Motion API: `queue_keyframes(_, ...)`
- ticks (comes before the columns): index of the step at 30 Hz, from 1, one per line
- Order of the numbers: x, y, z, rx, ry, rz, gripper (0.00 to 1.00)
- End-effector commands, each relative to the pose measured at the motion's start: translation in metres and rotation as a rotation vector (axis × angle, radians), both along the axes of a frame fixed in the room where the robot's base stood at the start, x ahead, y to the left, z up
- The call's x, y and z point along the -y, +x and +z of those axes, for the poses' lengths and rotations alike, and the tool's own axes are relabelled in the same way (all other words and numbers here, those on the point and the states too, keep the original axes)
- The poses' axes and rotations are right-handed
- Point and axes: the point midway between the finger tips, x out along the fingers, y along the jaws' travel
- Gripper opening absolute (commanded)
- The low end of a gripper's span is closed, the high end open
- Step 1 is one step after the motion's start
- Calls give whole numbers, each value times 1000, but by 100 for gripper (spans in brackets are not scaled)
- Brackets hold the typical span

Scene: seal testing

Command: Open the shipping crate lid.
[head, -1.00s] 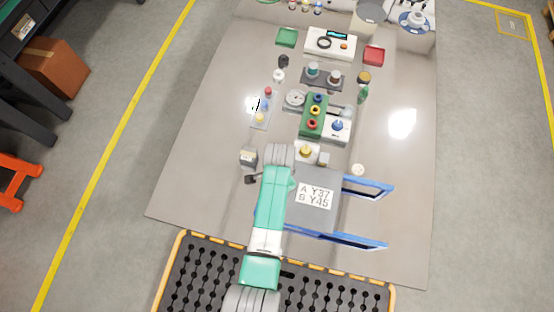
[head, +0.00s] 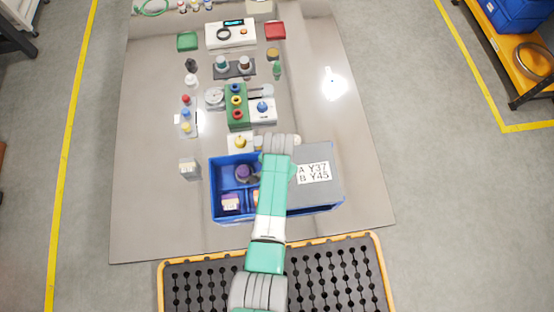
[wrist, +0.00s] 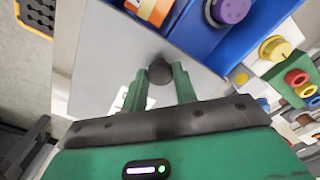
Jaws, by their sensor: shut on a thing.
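The blue shipping crate (head: 214,190) stands near the table's front edge, its left part uncovered. Its grey lid (head: 325,190), with a white label reading "A Y37 B Y45", lies over the right side. In the wrist view the lid (wrist: 105,50) fills the left and middle, beside the blue crate wall (wrist: 207,38). My gripper (wrist: 160,80) is shut on the lid's dark round knob (wrist: 160,68), one green finger on each side. In the head view my arm hides the gripper, the knob and part of the crate.
A small grey box (head: 189,168) stands left of the crate. A yellow-knobbed unit (head: 240,142) and a green block (head: 238,108) stand behind it. Table to the right is clear.

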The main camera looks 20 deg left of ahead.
Motion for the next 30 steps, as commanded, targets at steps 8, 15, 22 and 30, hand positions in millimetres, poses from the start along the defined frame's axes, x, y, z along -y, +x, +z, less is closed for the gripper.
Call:
queue_keyframes(8, 0, 0, 1, 1, 0, 1, 34)
queue_keyframes(15, 0, 0, 0, 1, 0, 0, 50)
queue_keyframes(22, 0, 1, 18, 3, 1, 0, 50)
queue_keyframes(30, 0, 1, 68, 3, 1, 1, 50)
